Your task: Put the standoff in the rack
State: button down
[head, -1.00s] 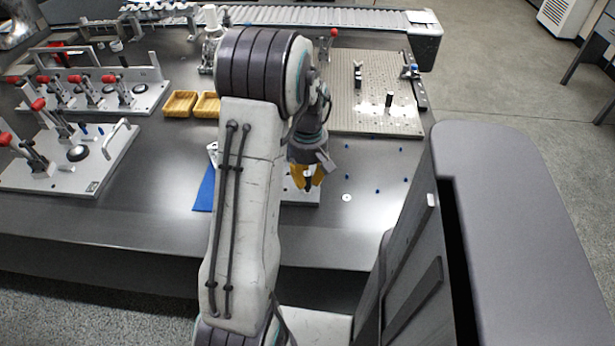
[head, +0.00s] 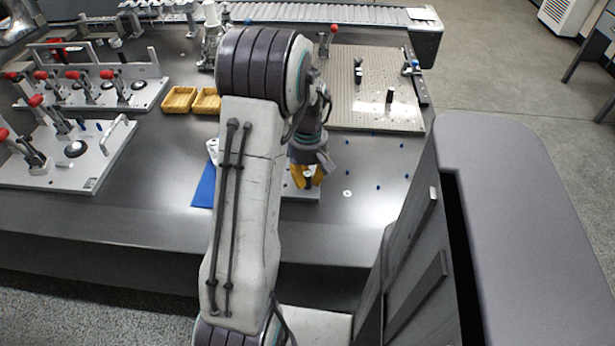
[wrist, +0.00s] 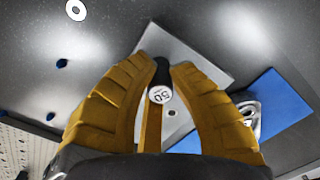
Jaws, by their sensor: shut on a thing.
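The standoff (wrist: 160,93) shows between the yellow fingertips in the wrist view. Below it is a pale grey plate (wrist: 207,68), likely the rack, with a small hole beside the standoff. The plate shows partly in the head view (head: 296,194), mostly hidden behind my arm and gripper. I cannot tell whether the standoff's lower end is in the plate or above it.
A blue mat (head: 204,187) with a metal part lies left of the plate. A white washer (head: 347,193) and several small blue pegs lie to the right. Yellow bins (head: 179,99), clamp fixtures (head: 65,160) and a perforated plate (head: 375,100) stand farther off.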

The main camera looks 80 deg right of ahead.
aim_at(308, 173)
jog(key=c, duration=1.2)
grip_release()
jog(key=shift+r, duration=0.15)
notch_tip(308, 173, up, 12)
jog(key=shift+d+f, duration=0.1)
